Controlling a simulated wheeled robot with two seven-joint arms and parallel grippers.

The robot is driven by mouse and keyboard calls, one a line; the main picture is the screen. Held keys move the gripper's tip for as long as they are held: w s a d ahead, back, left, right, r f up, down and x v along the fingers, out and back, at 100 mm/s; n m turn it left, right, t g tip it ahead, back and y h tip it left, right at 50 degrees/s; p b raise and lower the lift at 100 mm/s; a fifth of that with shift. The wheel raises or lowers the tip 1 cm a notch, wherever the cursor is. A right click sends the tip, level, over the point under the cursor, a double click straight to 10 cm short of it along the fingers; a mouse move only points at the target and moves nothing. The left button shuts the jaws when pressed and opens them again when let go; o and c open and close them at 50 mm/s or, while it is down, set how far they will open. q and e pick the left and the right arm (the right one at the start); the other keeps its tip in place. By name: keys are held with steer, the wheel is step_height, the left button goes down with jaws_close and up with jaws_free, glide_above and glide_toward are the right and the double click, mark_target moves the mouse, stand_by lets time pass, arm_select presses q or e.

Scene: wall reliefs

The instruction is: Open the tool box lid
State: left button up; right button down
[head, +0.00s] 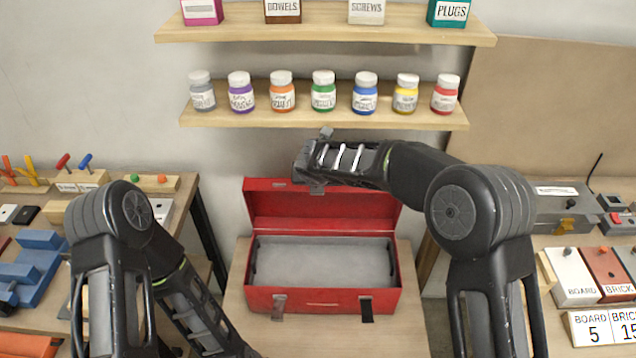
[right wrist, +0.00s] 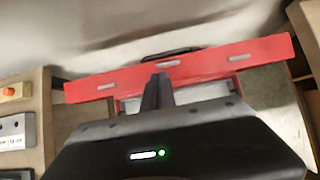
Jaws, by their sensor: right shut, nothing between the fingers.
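The red tool box (head: 330,299) stands on a small wooden table, and its grey inside is exposed. Its red lid (head: 335,208) is up, standing at the back of the box. My right gripper (head: 308,166) is at the lid's top edge, left of its middle, and covers part of that edge. It is shut and empty. In the right wrist view the right gripper's fingers (right wrist: 158,92) are together, in front of the red lid (right wrist: 205,62). I cannot tell whether they touch it. My left arm reaches down at lower left; its gripper is out of view.
A shelf (head: 215,115) with several paint jars is on the wall above the lid, and another shelf (head: 335,28) with boxes is higher. Side tables with tools and blocks stand left and right. Two latches (head: 279,305) hang on the box front.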

steer(key=b+v, duration=0.1)
steer(key=v, duration=0.5)
